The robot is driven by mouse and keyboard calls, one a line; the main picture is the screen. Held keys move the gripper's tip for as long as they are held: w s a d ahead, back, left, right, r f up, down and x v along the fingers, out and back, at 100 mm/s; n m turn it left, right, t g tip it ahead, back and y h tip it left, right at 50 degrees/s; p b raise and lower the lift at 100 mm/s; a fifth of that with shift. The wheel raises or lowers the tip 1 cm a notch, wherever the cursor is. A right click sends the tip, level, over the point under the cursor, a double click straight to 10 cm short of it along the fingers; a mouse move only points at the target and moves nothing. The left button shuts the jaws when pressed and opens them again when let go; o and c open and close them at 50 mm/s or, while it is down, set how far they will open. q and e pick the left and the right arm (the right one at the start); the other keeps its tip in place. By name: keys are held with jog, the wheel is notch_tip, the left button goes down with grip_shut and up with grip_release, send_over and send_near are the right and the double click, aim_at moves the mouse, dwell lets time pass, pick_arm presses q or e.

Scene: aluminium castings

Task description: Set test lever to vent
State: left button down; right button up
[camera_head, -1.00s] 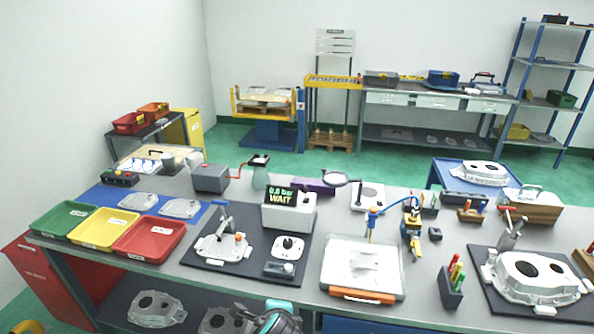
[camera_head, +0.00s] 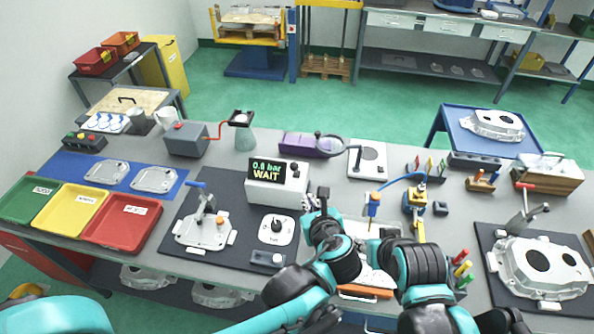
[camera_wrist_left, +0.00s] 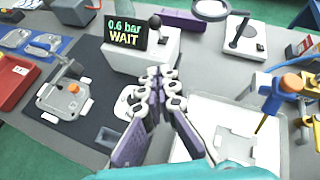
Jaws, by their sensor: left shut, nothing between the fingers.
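The tester's display reads WAIT, and 0.6 bar in the wrist view (camera_wrist_left: 124,32). My left gripper (camera_head: 318,200) is shut and empty, just right of the tester and the lever plate.
A casting in a clamp fixture (camera_head: 205,230) stands left of the lever plate. A grey block (camera_head: 268,257) lies in front of it. Red (camera_head: 122,220), yellow and green trays stand at the left. A white work tray (camera_wrist_left: 240,125) lies right of the gripper, below a blue-handled tool (camera_head: 374,203).

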pick_arm(q)
jog(key=w+r+b+x, duration=0.1)
jog(key=r+b+x, duration=0.1)
jog(key=x, duration=1.1)
jog(key=shift+w+a+r+b, duration=0.15)
jog(key=shift+a+r+b, duration=0.15)
jog(key=shift+b, duration=0.4)
jog(key=shift+w+r+g+p, duration=0.25)
jog(key=shift+w+g+p, duration=0.05)
jog(key=shift+p, duration=0.25)
